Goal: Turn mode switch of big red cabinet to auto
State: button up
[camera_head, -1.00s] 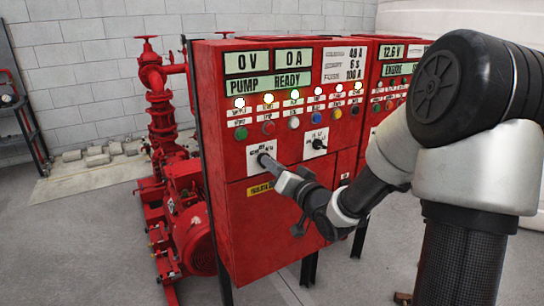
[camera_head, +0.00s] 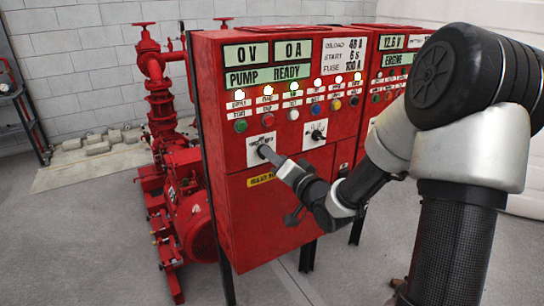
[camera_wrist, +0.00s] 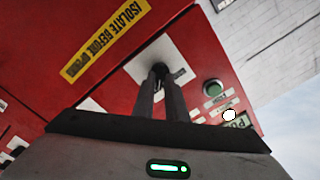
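The big red cabinet (camera_head: 275,215) stands in the middle of the head view, its front panel facing me. Its left rotary switch sits on a white plate (camera_head: 253,155); the plate also shows in the wrist view (camera_wrist: 182,58). My gripper (camera_head: 265,152) points at this switch. In the wrist view my two fingers (camera_wrist: 160,75) are close together around the small dark knob, with a narrow gap between them. They hide most of the knob, so its pointing direction cannot be read. A second black switch (camera_head: 317,134) on a white plate is to the right.
Lit lamps and colored buttons (camera_head: 294,114) run above the switches, under displays reading "PUMP READY" (camera_head: 266,77). A second red cabinet (camera_head: 392,75) stands behind on the right. A red pump (camera_head: 185,205) stands left. Grey floor is open at the front left.

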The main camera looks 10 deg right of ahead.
jog(key=o, duration=0.3)
jog(key=shift+s, duration=0.15)
jog(key=p+v, duration=1.6)
jog(key=v, duration=0.1)
